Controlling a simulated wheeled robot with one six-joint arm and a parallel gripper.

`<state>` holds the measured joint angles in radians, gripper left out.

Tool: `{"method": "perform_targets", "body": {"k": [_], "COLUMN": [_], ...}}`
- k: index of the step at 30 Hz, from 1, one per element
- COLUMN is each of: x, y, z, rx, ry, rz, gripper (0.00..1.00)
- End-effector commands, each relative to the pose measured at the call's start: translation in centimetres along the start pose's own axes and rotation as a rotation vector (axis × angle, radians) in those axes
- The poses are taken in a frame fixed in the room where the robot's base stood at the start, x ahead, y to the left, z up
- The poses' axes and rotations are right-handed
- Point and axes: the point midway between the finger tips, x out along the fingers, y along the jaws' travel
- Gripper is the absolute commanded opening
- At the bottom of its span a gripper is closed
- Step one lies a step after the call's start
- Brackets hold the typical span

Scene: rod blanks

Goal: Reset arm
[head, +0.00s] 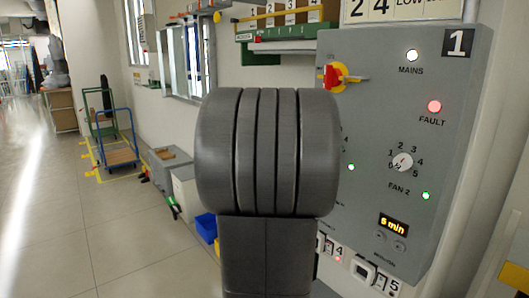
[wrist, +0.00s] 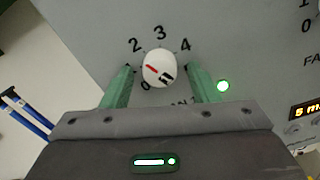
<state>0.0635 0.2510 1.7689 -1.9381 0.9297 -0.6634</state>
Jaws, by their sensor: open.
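In the wrist view, my gripper (wrist: 160,68) is open, with one green finger on each side of a round white knob (wrist: 159,69). A gap shows between each finger and the knob. The knob has a red line and dark marks on its face, and sits in a dial numbered around it; the label below is partly hidden. In the head view my dark grey arm stands in the middle and hides this knob and my gripper. The grey control panel (head: 375,100) is behind it on the right.
The panel also has a red and yellow switch (head: 333,76), a FAN 2 knob (head: 402,162), a lit red FAULT lamp (head: 434,106) and a "5 min" display (head: 393,224). A blue trolley (head: 120,157) stands at the left wall. The floor at left is clear.

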Motion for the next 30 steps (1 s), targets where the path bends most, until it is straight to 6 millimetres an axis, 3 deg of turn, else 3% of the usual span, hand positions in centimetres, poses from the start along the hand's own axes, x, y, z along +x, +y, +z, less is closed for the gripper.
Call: {"method": "perform_targets", "body": {"k": [22, 30], "x": [0.0, -3.5], "y": [0.1, 0.0], "z": [0.4, -0.1], "rx": [-0.344, -0.336], "ry": [0.002, -0.001], "rz": [0.0, 0.002], "gripper": [0.54, 0.54]}}
